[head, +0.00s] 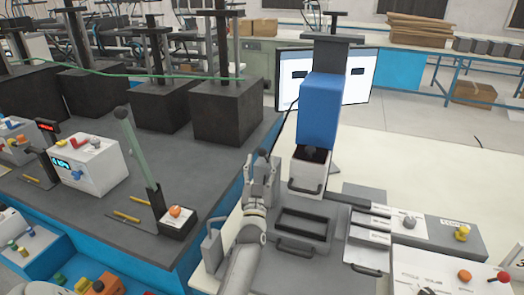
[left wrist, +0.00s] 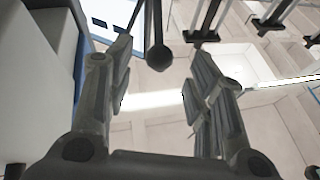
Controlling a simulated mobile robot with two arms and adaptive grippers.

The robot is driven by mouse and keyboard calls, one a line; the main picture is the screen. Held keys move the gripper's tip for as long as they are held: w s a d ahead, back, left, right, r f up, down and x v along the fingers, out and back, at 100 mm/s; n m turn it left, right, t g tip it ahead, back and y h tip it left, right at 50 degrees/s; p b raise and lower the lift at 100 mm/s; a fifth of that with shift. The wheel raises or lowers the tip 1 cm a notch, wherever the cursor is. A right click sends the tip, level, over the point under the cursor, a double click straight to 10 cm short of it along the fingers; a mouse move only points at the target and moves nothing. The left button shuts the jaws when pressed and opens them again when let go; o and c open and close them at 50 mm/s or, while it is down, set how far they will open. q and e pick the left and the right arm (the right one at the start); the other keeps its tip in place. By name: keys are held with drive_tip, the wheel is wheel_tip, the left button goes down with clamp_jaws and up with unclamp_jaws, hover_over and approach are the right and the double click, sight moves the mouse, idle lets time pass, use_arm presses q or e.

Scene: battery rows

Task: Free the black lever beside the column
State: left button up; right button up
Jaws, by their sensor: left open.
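The black lever (head: 279,130) slants down from the left side of the blue and dark column (head: 319,108), partly lost behind my gripper. In the left wrist view its thin rod (left wrist: 157,20) ends in a round black knob (left wrist: 159,56). My left gripper (head: 262,164) is to the left of the column, fingers pointing up. In the left wrist view the two fingers (left wrist: 160,85) are wide apart and empty, with the knob in line with the gap near the fingertips. I see no contact with the lever. My right gripper is not in view.
A white box with a handle (head: 308,173) sits under the column. A dark open tray (head: 303,224) and grey fixtures with knobs (head: 455,238) stand in front and to the right. Dark machine blocks (head: 227,110) and a green lever (head: 136,150) are on the left bench.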

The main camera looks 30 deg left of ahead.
sight(262, 152)
use_arm(q)
drive_tip(key=shift+p+x, duration=0.35)
drive_tip(key=shift+x, duration=2.25)
drive_tip(key=shift+c, duration=0.2)
clamp_jaws()
